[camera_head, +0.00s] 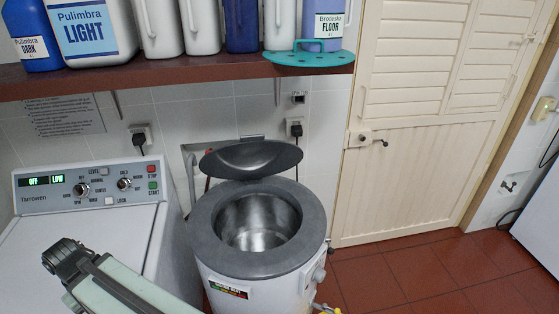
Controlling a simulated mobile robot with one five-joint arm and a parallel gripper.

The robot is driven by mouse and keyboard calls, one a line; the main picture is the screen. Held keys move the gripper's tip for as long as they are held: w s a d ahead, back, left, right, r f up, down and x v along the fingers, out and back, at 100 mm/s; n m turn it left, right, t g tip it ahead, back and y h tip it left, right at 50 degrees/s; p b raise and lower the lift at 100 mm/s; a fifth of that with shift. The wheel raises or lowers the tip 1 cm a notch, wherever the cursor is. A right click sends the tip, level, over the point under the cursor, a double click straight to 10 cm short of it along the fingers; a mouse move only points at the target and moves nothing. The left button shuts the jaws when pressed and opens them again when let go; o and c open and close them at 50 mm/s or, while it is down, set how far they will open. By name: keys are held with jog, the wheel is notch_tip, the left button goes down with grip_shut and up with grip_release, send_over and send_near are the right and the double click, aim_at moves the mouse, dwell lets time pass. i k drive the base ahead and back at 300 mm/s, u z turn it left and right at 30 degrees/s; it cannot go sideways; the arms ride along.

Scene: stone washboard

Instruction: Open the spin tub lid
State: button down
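The spin tub (258,225) is a round white drum with a dark grey top ring, standing right of the washing machine. Its dark grey round lid (252,160) is raised and tilted up at the back of the rim. The round opening is uncovered and shows a bare metal drum (255,220) inside, which looks empty. A pale green and dark link of my arm reaches in from the bottom at the lower left, in front of the washing machine. I see no gripper fingers, so whether my gripper is open or shut does not show.
The white washing machine (105,225) with its control panel stands left of the tub. A brown shelf (180,70) with bottles and a teal perforated disc (308,58) hangs above. A cream louvred door (415,130) is to the right. Red tiled floor (430,272) is free there.

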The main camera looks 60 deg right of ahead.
aim_at(256, 157)
jog(key=z, duration=0.45)
jog(key=k, duration=1.4)
jog(key=u, duration=0.5)
jog(key=i, duration=1)
jog(key=z, duration=0.1)
